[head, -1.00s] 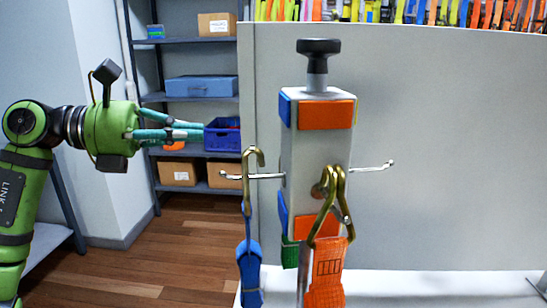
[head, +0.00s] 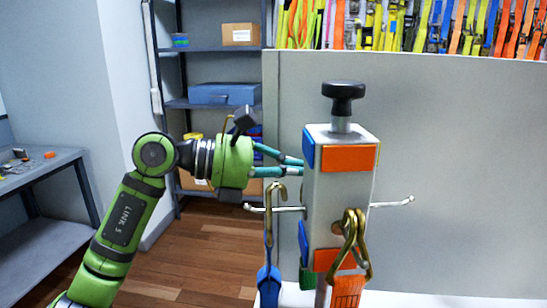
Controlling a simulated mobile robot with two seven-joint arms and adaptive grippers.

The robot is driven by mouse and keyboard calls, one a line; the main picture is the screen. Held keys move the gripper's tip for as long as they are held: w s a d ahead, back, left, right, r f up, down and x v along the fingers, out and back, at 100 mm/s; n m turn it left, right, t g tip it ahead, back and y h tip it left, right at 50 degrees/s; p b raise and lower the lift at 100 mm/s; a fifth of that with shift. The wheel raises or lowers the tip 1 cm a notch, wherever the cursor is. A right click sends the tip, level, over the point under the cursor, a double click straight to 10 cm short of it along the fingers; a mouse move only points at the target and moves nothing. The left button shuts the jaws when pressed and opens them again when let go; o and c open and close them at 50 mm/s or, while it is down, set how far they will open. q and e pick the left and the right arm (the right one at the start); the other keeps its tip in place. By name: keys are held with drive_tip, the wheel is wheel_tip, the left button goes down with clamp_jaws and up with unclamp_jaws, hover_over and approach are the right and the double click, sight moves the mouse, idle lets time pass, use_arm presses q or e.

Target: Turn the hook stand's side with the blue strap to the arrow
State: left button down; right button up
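The hook stand (head: 340,205) is a grey square post with a black knob (head: 343,91) on top. Its orange-marked side faces me, and its blue-marked side is turned to the left. The blue strap (head: 268,282) hangs by a brass hook from the left prong. The orange strap (head: 348,291) hangs by brass hooks at the front. A bit of green strap shows low behind the post. My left gripper (head: 292,164) is at the post's upper left, above the blue strap's hook; its fingers look close together, and contact is unclear. My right gripper is not in view. No arrow shows.
A grey panel (head: 440,130) stands behind the stand, with many colored straps along its top. A shelf with boxes (head: 225,94) is at the back left, and a grey bench (head: 40,175) is at the left edge. An empty prong (head: 395,203) sticks out to the right.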

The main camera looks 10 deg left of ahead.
use_arm(q)
drive_tip(key=shift+d+f, duration=0.1)
drive_tip(key=shift+w, duration=0.1)
drive_tip(key=shift+w+d+m+g+h, duration=0.15)
drive_tip(key=shift+w+d+m+g, duration=0.15)
drive_tip(key=shift+d+g, duration=0.25)
drive_tip(key=shift+w+d+m+g+h, duration=0.15)
drive_tip(key=shift+d+m+g, duration=0.3)
drive_tip(key=shift+d, duration=0.2)
drive_tip(key=shift+a, duration=0.1)
